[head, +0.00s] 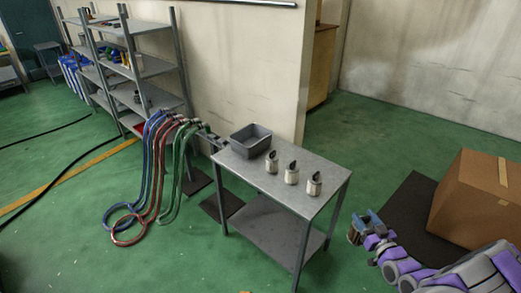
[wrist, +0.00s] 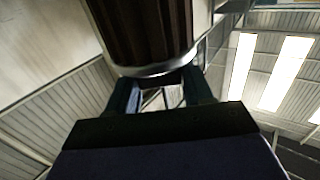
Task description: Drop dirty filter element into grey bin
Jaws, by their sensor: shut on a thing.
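My gripper (head: 364,224) is in the lower right of the head view, to the right of the metal table and apart from it. In the wrist view my gripper (wrist: 161,85) is shut on the dirty filter element (wrist: 145,28), a dark brown pleated cylinder with a pale metal rim. Its far end is cut off by the top of that view. In the head view the filter element (head: 353,237) is small and brownish at the fingertips. The grey bin (head: 250,141) is an open rectangular tub at the table's back left corner. Its inside looks empty.
The metal table (head: 311,206) has a lower shelf. Three pale canisters with dark tops (head: 291,174) stand in a row on it, right of the bin. A cardboard box (head: 476,192) is at the right. Hoses (head: 155,180) hang left of the table. Green floor separates gripper and table.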

